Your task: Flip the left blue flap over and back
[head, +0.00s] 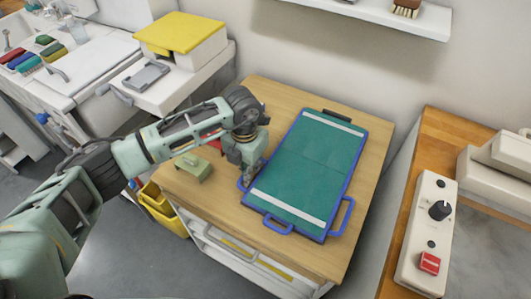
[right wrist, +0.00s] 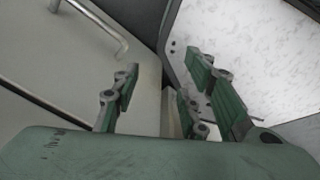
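A flat green panel (head: 308,160) with white bands at its far and near ends and a blue border lies on the wooden tabletop. Blue loops stick out on its left side (head: 241,184), near edge (head: 276,226) and right side (head: 344,217). No flap stands raised. My left gripper (head: 248,177) points down at the left blue loop, by the panel's near left edge. Its fingers partly cover the loop, and I cannot tell whether they grip it. My right gripper (right wrist: 165,80) shows in the right wrist view with its fingers apart and nothing between them.
A small green block-like object (head: 194,168) sits left of the panel on the wooden tabletop (head: 262,93). A white box with a yellow lid (head: 180,33) stands behind left. A control box with a red button (head: 429,263) is on the right bench. Yellow bins (head: 160,207) stand below left.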

